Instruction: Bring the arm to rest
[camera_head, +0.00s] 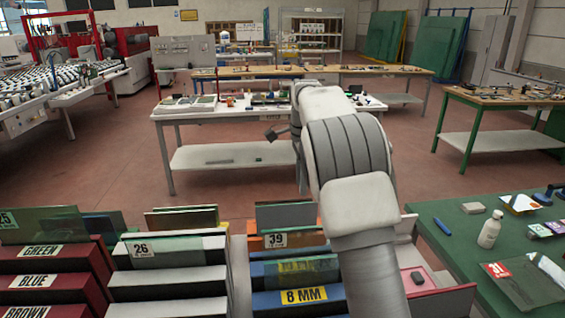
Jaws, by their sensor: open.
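My arm (348,150) rises from the bottom right of centre, bends at the top and folds down on its far side. My gripper (302,180) hangs behind the arm links and is mostly hidden by them; only a narrow grey strip shows at their left edge. It is open, and nothing is seen held in it. A small dark part (272,134) sticks out to the left of the wrist.
Glass racks stand close in front: red (40,282), white (165,290) and blue (290,278), with upright panes. A green table (460,250) with a bottle (490,229) is at right. A white workbench (215,115) stands beyond; open floor lies between.

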